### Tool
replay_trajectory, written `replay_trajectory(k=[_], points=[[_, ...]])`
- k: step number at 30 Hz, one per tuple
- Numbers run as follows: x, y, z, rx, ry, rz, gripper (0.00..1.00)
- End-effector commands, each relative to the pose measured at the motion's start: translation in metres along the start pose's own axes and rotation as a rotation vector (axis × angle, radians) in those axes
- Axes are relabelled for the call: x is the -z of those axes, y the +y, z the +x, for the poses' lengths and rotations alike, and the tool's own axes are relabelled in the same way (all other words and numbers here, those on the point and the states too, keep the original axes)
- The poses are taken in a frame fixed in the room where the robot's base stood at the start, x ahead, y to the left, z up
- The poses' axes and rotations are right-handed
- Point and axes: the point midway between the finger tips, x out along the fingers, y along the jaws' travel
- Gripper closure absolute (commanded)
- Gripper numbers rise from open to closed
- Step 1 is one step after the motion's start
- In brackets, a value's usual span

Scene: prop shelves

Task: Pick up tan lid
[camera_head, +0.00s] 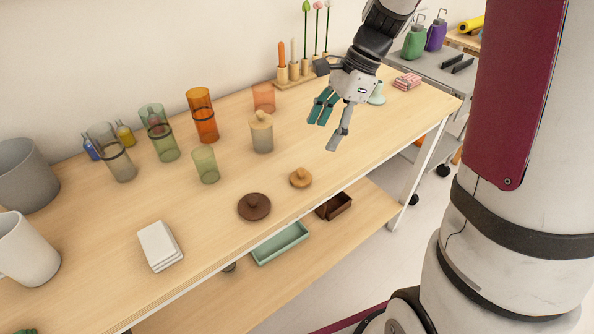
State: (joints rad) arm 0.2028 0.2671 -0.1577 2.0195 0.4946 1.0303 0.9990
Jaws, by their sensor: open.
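A small tan lid (301,178) with a round knob lies on the wooden table near its front edge. A second, lighter tan lid (261,119) sits on top of a grey-green jar (262,139) farther back. A dark brown lid (254,206) lies to the left of the small tan lid. My gripper (325,134) is open and empty, with its fingers pointing down. It hangs above the table, to the right of the jar and up and to the right of the small tan lid, touching neither.
Several glasses, including an orange one (202,115) and a green one (206,164), stand left of the jar. White napkins (160,246) lie front left. A peg rack (296,78) stands at the back. A green tray (280,243) sits on the lower shelf.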

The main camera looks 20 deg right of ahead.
Motion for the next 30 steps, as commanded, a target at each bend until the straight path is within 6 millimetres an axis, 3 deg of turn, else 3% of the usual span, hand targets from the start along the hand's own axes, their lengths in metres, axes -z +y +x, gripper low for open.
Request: replay_trajectory(k=[10,20,30], points=[[-0.001,0.001,0.062,-0.005,-0.001,-0.002,0.35],[-0.001,0.0,0.088,-0.004,0.0,-0.005,0.35],[-0.002,-0.005,0.13,-0.003,0.0,-0.004,0.35]])
